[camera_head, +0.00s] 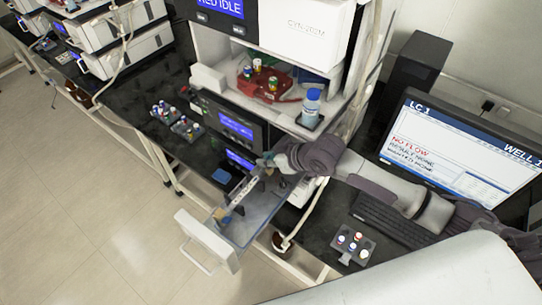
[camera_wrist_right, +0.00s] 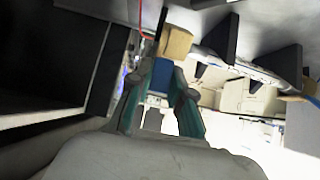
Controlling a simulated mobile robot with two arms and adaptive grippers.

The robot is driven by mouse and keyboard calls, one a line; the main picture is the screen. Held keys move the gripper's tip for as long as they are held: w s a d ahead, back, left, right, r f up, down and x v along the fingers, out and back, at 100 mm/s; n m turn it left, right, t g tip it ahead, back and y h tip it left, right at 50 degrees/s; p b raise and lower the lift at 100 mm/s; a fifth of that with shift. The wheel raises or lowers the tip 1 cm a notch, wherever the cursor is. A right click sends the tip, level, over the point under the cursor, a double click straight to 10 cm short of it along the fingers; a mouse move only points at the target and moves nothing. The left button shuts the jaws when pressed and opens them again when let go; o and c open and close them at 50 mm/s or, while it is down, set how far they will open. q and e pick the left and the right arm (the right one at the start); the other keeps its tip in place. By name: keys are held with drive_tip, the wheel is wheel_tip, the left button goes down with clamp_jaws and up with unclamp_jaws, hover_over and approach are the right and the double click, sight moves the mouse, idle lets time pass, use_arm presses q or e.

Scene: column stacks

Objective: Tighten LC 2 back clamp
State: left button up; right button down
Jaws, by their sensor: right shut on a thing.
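An open drawer (camera_head: 262,218) sticks out of the instrument stack, with a pale bar (camera_head: 243,189) running front to back in it. A small tan and blue piece (camera_head: 222,214) sits near the drawer's front end. My right gripper (camera_head: 266,164) is at the bar's back end, closed on the back clamp, which it mostly hides. In the right wrist view, a blue block (camera_wrist_right: 162,76) shows between my teal fingers, with a tan block (camera_wrist_right: 175,42) beyond it. No label on the drawer is readable. My left gripper is out of view.
A monitor (camera_head: 460,150) reading "LC 1" and "NO FLOW" and a keyboard (camera_head: 390,215) stand at right. A vial rack (camera_head: 352,243) is before them. More vials (camera_head: 177,120) stand left; a blue-capped bottle (camera_head: 311,107) is above. The floor at left is clear.

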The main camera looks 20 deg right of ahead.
drive_tip(key=g+h, duration=0.1)
drive_tip(key=w+a+g+h, duration=0.1)
drive_tip(key=w+g+h, duration=0.1)
drive_tip(key=g, duration=0.1)
drive_tip(key=shift+a, duration=0.25)
drive_tip(key=shift+w+a+f+g+h, duration=0.1)
drive_tip(key=shift+a+f+g+h, duration=0.05)
drive_tip(key=shift+g+h, duration=0.35)
drive_tip(key=shift+w+a+f+g+h, duration=0.1)
drive_tip(key=shift+f+g+h, duration=0.05)
drive_tip(key=shift+g+h, duration=0.3)
drive_tip(key=shift+w+a+f+g+h, duration=0.15)
drive_tip(key=shift+f+g+h, duration=0.1)
drive_tip(key=shift+g+h, duration=0.45)
drive_tip(key=shift+g, duration=0.25)
drive_tip(key=c, duration=1)
unclamp_jaws()
drive_tip(key=shift+f, duration=0.1)
drive_tip(key=shift+c, duration=0.2)
wheel_tip(320, 180, up, 12)
drive_tip(key=shift+f, duration=0.1)
